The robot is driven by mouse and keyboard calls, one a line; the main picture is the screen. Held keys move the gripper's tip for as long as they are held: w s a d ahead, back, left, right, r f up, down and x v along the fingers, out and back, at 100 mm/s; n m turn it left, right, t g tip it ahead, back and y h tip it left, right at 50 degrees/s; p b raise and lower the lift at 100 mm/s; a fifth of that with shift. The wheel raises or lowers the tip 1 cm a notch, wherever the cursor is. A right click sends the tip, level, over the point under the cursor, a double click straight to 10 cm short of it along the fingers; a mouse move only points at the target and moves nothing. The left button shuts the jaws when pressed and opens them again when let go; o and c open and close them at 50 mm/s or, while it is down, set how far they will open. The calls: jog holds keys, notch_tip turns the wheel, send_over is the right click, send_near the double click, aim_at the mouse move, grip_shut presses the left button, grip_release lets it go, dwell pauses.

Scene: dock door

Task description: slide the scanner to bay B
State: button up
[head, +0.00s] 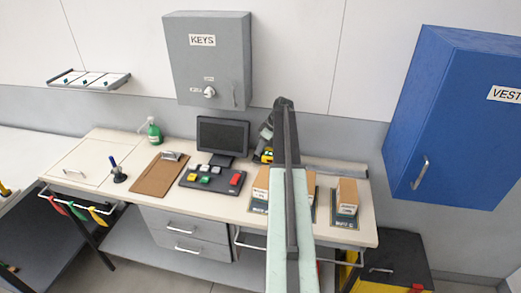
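A small yellow and black thing, seemingly the scanner (264,155), stands on the bench just right of the monitor, at the left end of a grey rail. My gripper (266,142) points down right above it, and they overlap in the view. I cannot tell whether the fingers are open or shut, or whether they touch it. Cardboard boxes stand on dark mats: one box (260,188) left of my arm, one partly behind it, and one box (346,197) at right. Their labels are too small to read. I cannot make out a bay B mark; my arm hides part of the bench.
The grey rail (335,170) runs along the bench's back edge. A grey KEYS cabinet (208,65) and a blue VEST cabinet (455,115) hang above.

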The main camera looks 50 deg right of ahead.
grip_shut()
dwell(1.2)
